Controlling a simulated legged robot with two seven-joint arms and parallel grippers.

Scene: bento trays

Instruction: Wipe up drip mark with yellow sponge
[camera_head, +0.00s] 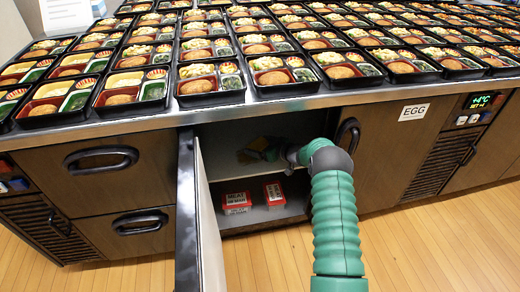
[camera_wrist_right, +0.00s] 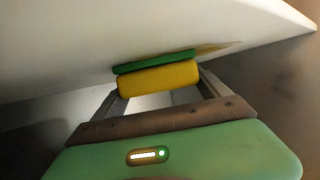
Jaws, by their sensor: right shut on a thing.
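My right gripper (camera_head: 268,151) is inside the open cabinet, at its upper shelf, at the end of my green arm. In the right wrist view, the gripper (camera_wrist_right: 160,92) is shut on the yellow sponge (camera_wrist_right: 158,79). The sponge has a green pad (camera_wrist_right: 155,61) on its far side, which lies against or very close to a white surface (camera_wrist_right: 60,45). A yellow-brown drip mark (camera_wrist_right: 218,46) shows on that surface, just beyond the sponge's right end; part of it may be hidden behind the sponge. My left gripper is not in view.
The cabinet door (camera_head: 202,215) stands open left of my arm. Red-and-white meat boxes (camera_head: 236,203) (camera_head: 274,194) sit on the lower level. The counter edge (camera_head: 300,101) runs above the opening, with many filled bento trays (camera_head: 211,85) on top.

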